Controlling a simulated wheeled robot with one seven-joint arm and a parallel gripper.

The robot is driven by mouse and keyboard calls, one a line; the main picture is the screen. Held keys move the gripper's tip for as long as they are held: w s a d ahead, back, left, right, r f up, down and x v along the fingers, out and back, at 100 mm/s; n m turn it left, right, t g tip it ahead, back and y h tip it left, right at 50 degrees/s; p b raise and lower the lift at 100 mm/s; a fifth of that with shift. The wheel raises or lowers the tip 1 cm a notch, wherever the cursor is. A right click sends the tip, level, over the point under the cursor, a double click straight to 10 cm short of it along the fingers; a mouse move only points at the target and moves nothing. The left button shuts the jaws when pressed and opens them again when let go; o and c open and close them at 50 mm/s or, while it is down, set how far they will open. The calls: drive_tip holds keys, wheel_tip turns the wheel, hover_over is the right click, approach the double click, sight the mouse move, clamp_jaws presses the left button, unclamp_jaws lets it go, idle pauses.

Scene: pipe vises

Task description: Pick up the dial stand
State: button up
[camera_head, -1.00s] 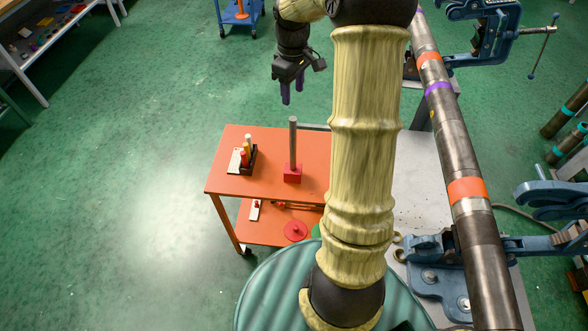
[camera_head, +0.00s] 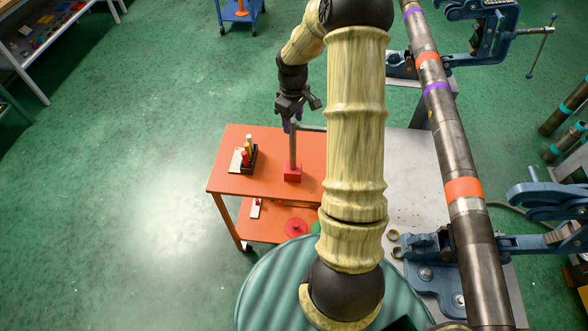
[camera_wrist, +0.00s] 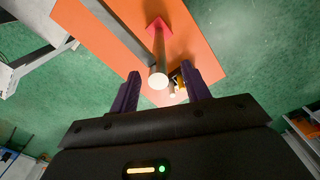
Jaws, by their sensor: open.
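The dial stand is a grey upright post on a red square base (camera_head: 292,173), standing on the orange cart top. In the wrist view its post (camera_wrist: 159,58) points toward the camera, with its pale round top end lying between the two purple fingers. My gripper (camera_head: 291,124) is open at the top of the post in the head view. In the wrist view my gripper (camera_wrist: 166,92) has a finger on each side of the post, with gaps showing. Whether a finger touches the post cannot be told.
The orange cart (camera_head: 232,185) also carries a black holder (camera_head: 248,160) with red and yellow items, left of the stand. A red disc (camera_head: 296,227) lies on its lower shelf. A long pipe (camera_head: 455,170) in blue vises runs along the right. Green floor is clear at left.

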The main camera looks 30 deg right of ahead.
sight(293, 129)
drive_tip(key=shift+w+f+p, duration=0.15)
drive_tip(key=shift+f+p, duration=1.15)
drive_tip(key=shift+f, duration=1.3)
clamp_jaws()
drive_tip(key=shift+d+r, duration=0.1)
drive_tip(key=shift+r, duration=0.05)
